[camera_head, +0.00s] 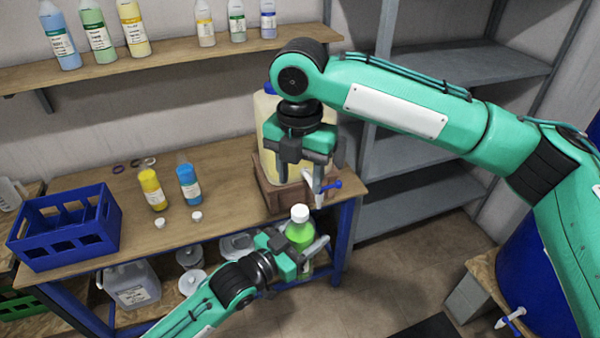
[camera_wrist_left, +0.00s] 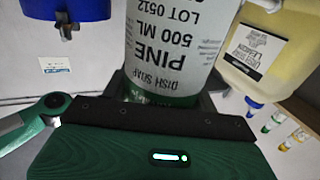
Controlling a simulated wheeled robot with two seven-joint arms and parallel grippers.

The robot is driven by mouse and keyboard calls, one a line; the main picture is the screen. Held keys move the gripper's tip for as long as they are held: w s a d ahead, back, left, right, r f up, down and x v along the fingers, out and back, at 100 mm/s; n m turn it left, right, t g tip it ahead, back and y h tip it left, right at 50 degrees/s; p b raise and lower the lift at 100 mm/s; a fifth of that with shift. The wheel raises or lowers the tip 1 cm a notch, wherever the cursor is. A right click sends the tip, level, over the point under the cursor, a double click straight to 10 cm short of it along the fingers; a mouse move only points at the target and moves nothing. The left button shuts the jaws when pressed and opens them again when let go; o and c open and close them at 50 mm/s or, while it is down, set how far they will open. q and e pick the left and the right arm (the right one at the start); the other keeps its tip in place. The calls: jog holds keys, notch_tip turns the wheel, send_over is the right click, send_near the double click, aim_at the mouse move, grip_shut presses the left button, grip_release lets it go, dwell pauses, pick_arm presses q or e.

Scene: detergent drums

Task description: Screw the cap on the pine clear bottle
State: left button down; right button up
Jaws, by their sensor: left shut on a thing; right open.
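The pine bottle (camera_head: 300,232) is green with a white cap (camera_head: 299,213) at its top. Whether the cap is tight or only resting there I cannot tell. My left gripper (camera_head: 297,250) is shut around the bottle and holds it roughly upright in front of the bench's right end. In the left wrist view the bottle (camera_wrist_left: 170,45) shows a white label reading PINE, 500 ML, DISH SOAP, upside down. My right gripper (camera_head: 303,172) is open and empty, pointing down above the bottle, apart from the cap.
A large yellow drum (camera_head: 268,112) stands on a wooden block (camera_head: 287,196), its blue-handled tap (camera_head: 325,187) close to my right gripper. Yellow (camera_head: 152,190) and blue (camera_head: 188,182) bottles stand uncapped on the bench, with white caps (camera_head: 160,223) (camera_head: 197,215) nearby. A blue crate (camera_head: 65,228) is left.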

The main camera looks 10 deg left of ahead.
aim_at(300, 210)
jog(key=shift+f, duration=4)
jog(key=c, duration=1)
jog(key=shift+c, duration=0.2)
